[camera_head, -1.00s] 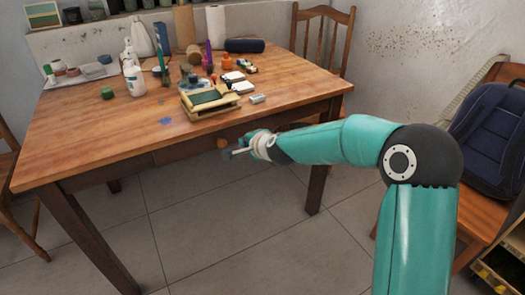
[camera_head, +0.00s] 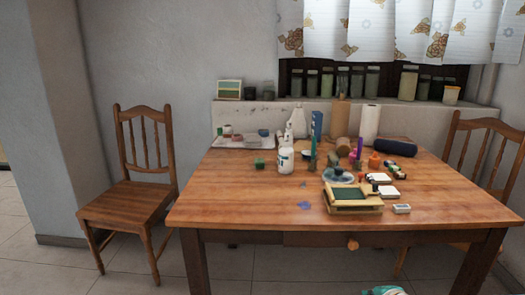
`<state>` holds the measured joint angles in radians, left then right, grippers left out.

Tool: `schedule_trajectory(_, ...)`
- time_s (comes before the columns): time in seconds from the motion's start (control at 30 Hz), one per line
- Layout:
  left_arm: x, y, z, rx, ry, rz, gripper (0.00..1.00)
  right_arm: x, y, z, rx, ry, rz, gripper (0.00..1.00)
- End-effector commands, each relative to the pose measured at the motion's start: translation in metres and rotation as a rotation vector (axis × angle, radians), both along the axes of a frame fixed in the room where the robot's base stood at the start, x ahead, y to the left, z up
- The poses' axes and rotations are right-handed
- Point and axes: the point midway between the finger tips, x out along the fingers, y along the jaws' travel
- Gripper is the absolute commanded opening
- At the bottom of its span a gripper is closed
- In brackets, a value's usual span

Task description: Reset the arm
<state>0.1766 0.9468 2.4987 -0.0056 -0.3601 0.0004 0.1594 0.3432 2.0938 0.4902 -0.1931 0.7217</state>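Only a small teal and white piece of my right arm (camera_head: 385,290) shows at the bottom edge of the head view, below the table's front edge. Its gripper fingers cannot be made out. My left arm and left gripper are not in view. The wooden table (camera_head: 240,204) stands ahead, with a drawer whose round knob (camera_head: 352,244) faces me.
The table holds a white bottle (camera_head: 286,160), a wooden box with a green top (camera_head: 352,197), a dark roll (camera_head: 395,147) and several small items. Chairs stand left (camera_head: 130,205) and right (camera_head: 480,146). Jars line a sill behind. The table's left front is clear.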

Motion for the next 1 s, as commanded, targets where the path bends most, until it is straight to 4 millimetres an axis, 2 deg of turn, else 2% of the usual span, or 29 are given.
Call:
schedule_trajectory(0.03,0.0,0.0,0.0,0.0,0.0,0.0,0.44,-0.012,0.015,-0.039,0.0,0.078,0.042,0.0)
schedule_trajectory(0.1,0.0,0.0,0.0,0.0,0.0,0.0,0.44,-0.032,0.035,-0.086,-0.015,0.173,0.115,0.0)
schedule_trajectory(0.17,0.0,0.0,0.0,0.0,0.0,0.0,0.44,-0.054,0.052,-0.123,-0.036,0.251,0.195,0.0)
schedule_trajectory(0.2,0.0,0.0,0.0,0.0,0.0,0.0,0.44,-0.071,0.063,-0.147,-0.052,0.301,0.255,0.0)
schedule_trajectory(0.33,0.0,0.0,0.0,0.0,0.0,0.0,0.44,-0.132,0.097,-0.209,-0.104,0.435,0.481,0.0)
schedule_trajectory(0.4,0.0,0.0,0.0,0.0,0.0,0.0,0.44,-0.163,0.112,-0.231,-0.129,0.482,0.606,0.0)
schedule_trajectory(0.5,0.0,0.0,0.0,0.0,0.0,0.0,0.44,-0.206,0.131,-0.254,-0.158,0.527,0.788,0.0)
schedule_trajectory(0.63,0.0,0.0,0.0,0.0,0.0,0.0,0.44,-0.258,0.152,-0.269,-0.201,0.535,1.054,0.0)
schedule_trajectory(0.7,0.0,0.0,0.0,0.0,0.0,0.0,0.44,-0.273,0.159,-0.267,-0.257,0.48,1.215,0.0)
schedule_trajectory(0.8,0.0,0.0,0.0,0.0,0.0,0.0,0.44,-0.269,0.161,-0.265,-0.354,0.39,1.365,0.0)
schedule_trajectory(0.83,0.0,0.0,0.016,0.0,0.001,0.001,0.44,-0.269,0.161,-0.248,-0.353,0.392,1.363,0.0)
schedule_trajectory(1.0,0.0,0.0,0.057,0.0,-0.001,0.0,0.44,-0.269,0.161,-0.209,-0.349,0.395,1.356,0.0)
